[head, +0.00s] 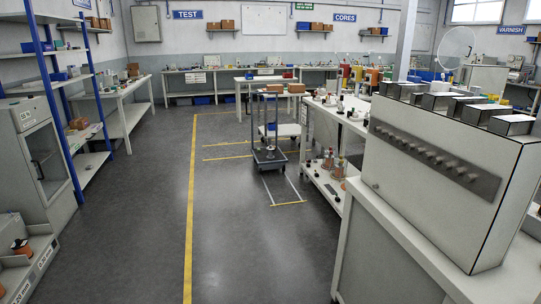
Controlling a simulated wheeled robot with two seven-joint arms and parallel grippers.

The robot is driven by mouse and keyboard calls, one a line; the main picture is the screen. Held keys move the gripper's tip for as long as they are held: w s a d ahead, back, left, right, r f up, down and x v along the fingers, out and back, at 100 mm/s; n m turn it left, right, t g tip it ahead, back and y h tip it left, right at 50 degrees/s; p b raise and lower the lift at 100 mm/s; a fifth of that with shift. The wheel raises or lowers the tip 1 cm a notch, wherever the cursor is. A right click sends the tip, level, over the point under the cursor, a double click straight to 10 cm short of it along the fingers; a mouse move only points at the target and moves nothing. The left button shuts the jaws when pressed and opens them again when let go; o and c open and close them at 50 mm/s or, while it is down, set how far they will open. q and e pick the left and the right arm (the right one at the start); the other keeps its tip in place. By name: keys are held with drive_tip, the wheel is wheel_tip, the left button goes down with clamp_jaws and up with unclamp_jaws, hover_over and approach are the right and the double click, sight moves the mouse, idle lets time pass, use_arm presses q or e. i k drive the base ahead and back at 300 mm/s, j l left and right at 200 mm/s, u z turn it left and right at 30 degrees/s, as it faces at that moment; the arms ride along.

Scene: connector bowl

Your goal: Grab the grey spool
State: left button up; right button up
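I cannot make out a grey spool for certain in the head view. Small spool-like items, some dark and some pale, stand on the long workbench (345,119) right of the middle, too small to tell apart. Copper-coloured spools (338,168) stand on that bench's lower shelf. A dark-and-orange spool (22,246) sits on the low rack at the bottom left. A small pale and dark object (269,150) is on the trolley's lower deck; I cannot tell what it is. Neither of my grippers is in view.
A wheeled trolley (270,127) stands in the middle distance. A large white machine (440,165) on a counter blocks the right side. A grey cabinet (33,158) and blue-framed shelves (58,100) line the left. The floor (140,215) between, with yellow lines, is clear.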

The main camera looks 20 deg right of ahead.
sight(271, 152)
drive_tip(key=z, duration=0.5)
drive_tip(key=i, duration=6.45)
drive_tip(key=i+z, duration=0.1)
drive_tip(key=i, duration=0.6)
drive_tip(key=i+j+z, duration=0.15)
drive_tip(key=i, duration=0.55)
drive_tip(key=i+j+z, duration=0.1)
drive_tip(key=i, duration=0.6)
